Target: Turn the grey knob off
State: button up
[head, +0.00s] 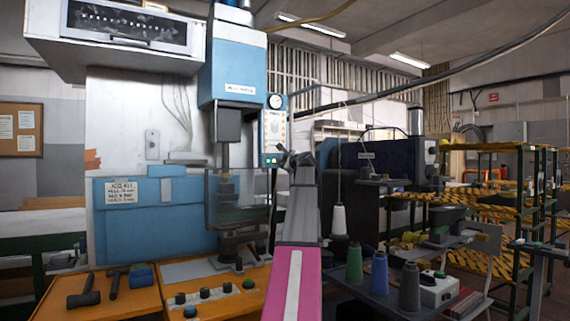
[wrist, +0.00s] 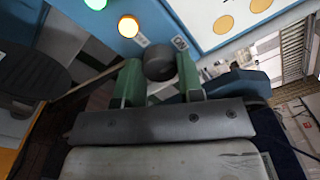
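The grey knob (wrist: 158,66) is a dark round knob on the blue and white control panel (wrist: 215,25). In the wrist view it sits between the two green fingers of my gripper (wrist: 160,75), one close on each side. I cannot tell whether the fingers press on it or stand slightly apart. In the head view my gripper (head: 297,158) is at the lower right edge of the panel (head: 273,130), and I cannot make out the knob there.
A blue press (head: 232,70) with a clear guard (head: 237,198) stands left of my arm. An orange bench (head: 135,298) holds hammers and several buttons. Thread cones (head: 379,273) and a sewing machine (head: 378,163) stand close on the right.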

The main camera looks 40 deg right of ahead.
jog(key=shift+n, duration=0.4)
jog(key=n, duration=1.6)
jog(key=shift+n, duration=0.7)
jog(key=shift+f, duration=0.1)
jog(key=o, duration=0.9)
jog(key=shift+s, duration=0.15)
jog(key=s, duration=0.3)
jog(key=s+a, duration=0.1)
jog(key=s, duration=0.6)
jog(key=shift+s+a, duration=0.15)
jog(key=shift+s, duration=0.1)
